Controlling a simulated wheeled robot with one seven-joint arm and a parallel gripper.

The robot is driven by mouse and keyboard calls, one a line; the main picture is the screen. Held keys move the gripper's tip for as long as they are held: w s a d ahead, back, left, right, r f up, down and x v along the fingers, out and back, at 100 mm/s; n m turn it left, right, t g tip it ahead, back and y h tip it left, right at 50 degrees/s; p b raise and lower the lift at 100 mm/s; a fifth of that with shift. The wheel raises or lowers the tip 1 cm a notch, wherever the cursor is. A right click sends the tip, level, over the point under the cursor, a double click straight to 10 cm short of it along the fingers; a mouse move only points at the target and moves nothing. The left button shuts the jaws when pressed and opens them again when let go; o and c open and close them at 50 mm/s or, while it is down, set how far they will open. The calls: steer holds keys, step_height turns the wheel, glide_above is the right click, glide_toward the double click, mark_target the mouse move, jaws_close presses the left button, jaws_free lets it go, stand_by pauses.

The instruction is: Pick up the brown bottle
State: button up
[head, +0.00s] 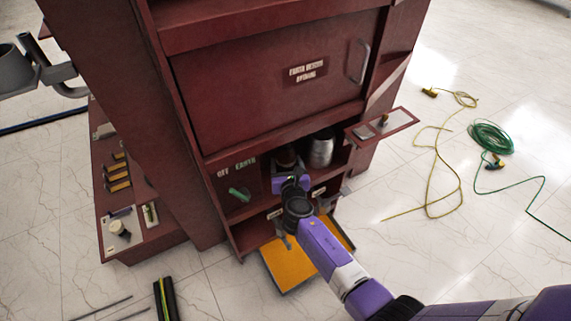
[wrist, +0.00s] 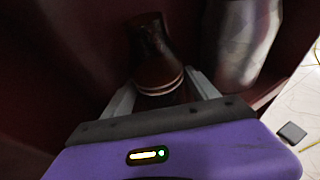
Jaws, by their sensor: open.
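The brown bottle (wrist: 158,65) is dark and glossy with pale rings. It stands inside the shelf opening of the dark red cabinet (head: 270,85). In the head view the bottle (head: 286,158) shows only in part, behind my gripper. My gripper (wrist: 160,88) is open in the wrist view, with one finger on each side of the bottle's lower visible part. I cannot tell whether the fingers touch it. In the head view my gripper (head: 291,180) reaches into the opening.
A silver metal container (head: 321,149) stands close to the right of the bottle; it also shows in the wrist view (wrist: 243,40). A green handle (head: 239,195) is at left. Shelf walls surround the gripper. An orange panel (head: 292,268) lies below. Yellow cable (head: 433,170) and green cable (head: 490,138) lie right.

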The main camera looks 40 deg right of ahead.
steer(key=shift+w+d+f, duration=0.2)
steer(key=shift+w+d, duration=0.25)
steer(key=shift+w, duration=0.1)
steer(key=shift+c, duration=0.5)
steer(key=c, duration=1.2)
steer(key=shift+r, duration=0.1)
steer(key=shift+c, duration=0.2)
